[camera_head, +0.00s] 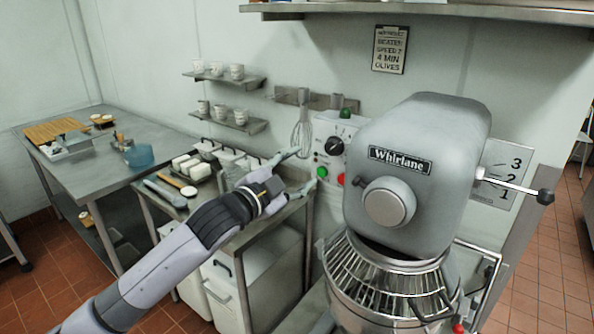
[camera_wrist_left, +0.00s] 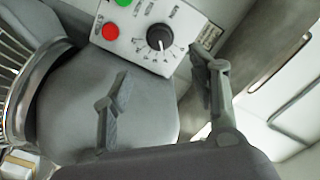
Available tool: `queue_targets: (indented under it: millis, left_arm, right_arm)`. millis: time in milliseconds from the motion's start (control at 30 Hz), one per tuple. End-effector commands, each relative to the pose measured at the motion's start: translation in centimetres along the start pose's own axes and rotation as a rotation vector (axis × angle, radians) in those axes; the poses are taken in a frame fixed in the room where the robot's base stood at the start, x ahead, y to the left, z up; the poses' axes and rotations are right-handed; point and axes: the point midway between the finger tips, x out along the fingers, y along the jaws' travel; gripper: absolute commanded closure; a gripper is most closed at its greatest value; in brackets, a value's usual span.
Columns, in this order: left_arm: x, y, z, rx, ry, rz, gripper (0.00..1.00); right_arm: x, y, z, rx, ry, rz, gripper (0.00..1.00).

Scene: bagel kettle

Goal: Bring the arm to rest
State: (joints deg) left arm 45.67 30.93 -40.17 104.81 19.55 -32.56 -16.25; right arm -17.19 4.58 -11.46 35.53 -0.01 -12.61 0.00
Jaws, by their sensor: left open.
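My left arm comes in from the lower left in the head view. Its gripper (camera_head: 301,171) is open and empty, in front of the mixer's control panel (camera_head: 345,132). In the left wrist view the two fingers of this gripper (camera_wrist_left: 162,82) are spread apart with nothing between them. The panel's black knob (camera_wrist_left: 160,37), red button (camera_wrist_left: 111,31) and green button (camera_wrist_left: 124,2) lie beyond the fingers, and I see no contact. My right gripper is not in view.
The large grey mixer (camera_head: 415,165) with its wire-guarded bowl (camera_head: 375,280) stands right of the gripper. A whisk (camera_head: 302,132) hangs on the wall behind. A steel side table (camera_head: 232,238) with containers is below the arm. Another table (camera_head: 95,170) stands at left.

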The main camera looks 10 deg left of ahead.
Motion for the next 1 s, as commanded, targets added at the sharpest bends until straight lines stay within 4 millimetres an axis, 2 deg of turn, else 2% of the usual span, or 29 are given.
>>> queue_targets:
  millis: [133, 200, 267, 367, 533, 600, 667, 700, 800, 867, 1000]
  left_arm:
    - [0.1, 0.1, 0.1, -0.002, -0.002, 0.000, 0.46]
    - [0.2, 0.5, 1.0, -0.015, -0.015, 0.002, 0.46]
    - [0.5, 1.3, 2.8, -0.041, -0.041, 0.005, 0.46]
    - [0.9, 3.7, 7.8, -0.110, -0.118, 0.012, 0.46]
    - [0.0, 10.4, 18.8, -0.257, -0.293, 0.030, 0.46]
    - [-1.1, 13.6, 22.9, -0.312, -0.366, 0.039, 0.46]
    - [-2.4, 16.5, 26.4, -0.355, -0.428, 0.050, 0.46]
    - [-3.4, 18.5, 28.5, -0.382, -0.470, 0.056, 0.46]
    - [-6.4, 23.6, 33.4, -0.448, -0.571, 0.075, 0.46]
    - [-8.5, 26.8, 36.0, -0.484, -0.632, 0.089, 0.46]
    - [-14.3, 34.4, 41.1, -0.561, -0.772, 0.122, 0.46]
  right_arm:
    - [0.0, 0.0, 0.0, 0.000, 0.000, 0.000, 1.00]
    - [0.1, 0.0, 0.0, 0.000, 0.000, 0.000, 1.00]
    - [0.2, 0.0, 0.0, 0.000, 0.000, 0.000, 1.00]
    - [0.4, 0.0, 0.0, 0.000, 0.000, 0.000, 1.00]
    - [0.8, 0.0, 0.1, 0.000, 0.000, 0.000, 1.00]
    - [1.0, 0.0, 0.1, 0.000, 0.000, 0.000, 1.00]
    - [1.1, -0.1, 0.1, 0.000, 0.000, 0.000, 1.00]
    - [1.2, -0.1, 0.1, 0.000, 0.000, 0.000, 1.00]
    - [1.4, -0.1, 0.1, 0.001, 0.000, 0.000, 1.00]
    - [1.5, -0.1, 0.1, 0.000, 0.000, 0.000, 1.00]
    - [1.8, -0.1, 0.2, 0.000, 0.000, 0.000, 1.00]
